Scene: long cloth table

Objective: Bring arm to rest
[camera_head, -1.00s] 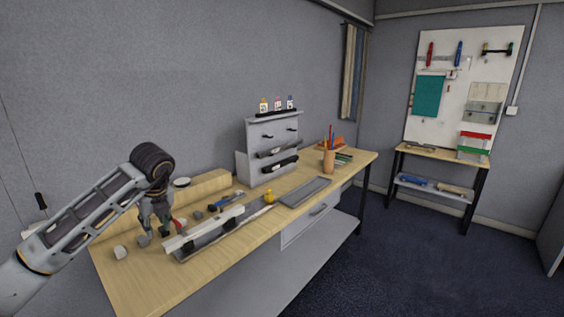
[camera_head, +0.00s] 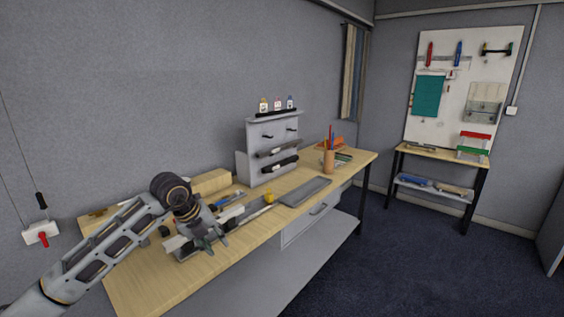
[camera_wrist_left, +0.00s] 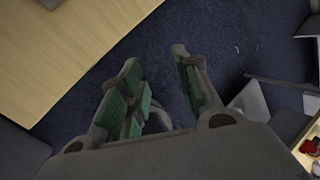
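My left arm (camera_head: 105,248) comes in from the left and reaches over the left part of the wooden table (camera_head: 150,285). My left gripper (camera_head: 212,247) is near the table's front edge, in front of the long grey tray and its white bar. In the left wrist view its two green-padded fingers (camera_wrist_left: 156,62) stand apart with nothing between them, and dark floor shows beyond them. The gripper is open and empty. My right gripper is not in view.
A pencil cup (camera_head: 328,160), a flat grey tray (camera_head: 305,191) and a yellow item (camera_head: 269,197) lie to the right. A red-handled wall switch (camera_head: 43,237) is at the left.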

